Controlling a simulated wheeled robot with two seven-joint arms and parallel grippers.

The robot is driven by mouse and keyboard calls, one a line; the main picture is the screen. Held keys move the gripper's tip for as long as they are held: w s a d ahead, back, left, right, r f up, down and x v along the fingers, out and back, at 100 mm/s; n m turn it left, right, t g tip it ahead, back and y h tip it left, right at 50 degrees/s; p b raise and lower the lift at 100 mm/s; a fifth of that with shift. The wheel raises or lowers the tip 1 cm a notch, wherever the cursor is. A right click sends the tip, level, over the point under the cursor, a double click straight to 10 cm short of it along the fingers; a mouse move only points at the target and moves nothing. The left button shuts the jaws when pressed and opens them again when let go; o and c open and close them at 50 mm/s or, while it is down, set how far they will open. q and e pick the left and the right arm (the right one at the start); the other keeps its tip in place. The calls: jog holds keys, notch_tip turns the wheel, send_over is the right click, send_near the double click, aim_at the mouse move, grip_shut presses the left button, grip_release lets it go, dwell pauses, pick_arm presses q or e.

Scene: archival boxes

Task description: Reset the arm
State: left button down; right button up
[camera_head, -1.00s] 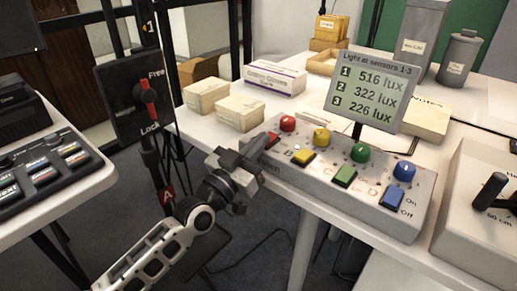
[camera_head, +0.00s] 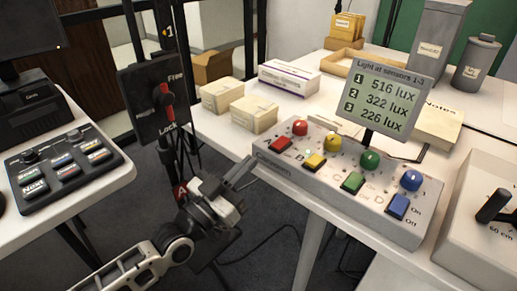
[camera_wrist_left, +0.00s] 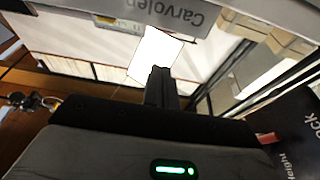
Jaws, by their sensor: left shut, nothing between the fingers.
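My left gripper (camera_head: 238,175) is in the middle of the head view, shut and empty. It is in front of the left end of the control box (camera_head: 330,190), and whether it touches the box is hard to tell. My left arm (camera_head: 160,258) comes in from the lower left. In the left wrist view the shut fingers (camera_wrist_left: 160,88) point away from the camera, with nothing between them. The box has red, yellow, green and blue knobs and matching square buttons. My right gripper is not in view.
A lux display (camera_head: 385,100) stands behind the box. Small cartons (camera_head: 253,114) and a glove box (camera_head: 290,78) sit on the table. A Free/Lock lever panel (camera_head: 155,103) stands left of the gripper. A button console (camera_head: 65,170) is on the left table. Floor shows between the tables.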

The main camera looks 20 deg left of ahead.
pick_arm(q)
jog(key=shift+s+a+f, duration=0.2)
jog(key=shift+s+f, duration=0.05)
jog(key=shift+s, duration=0.25)
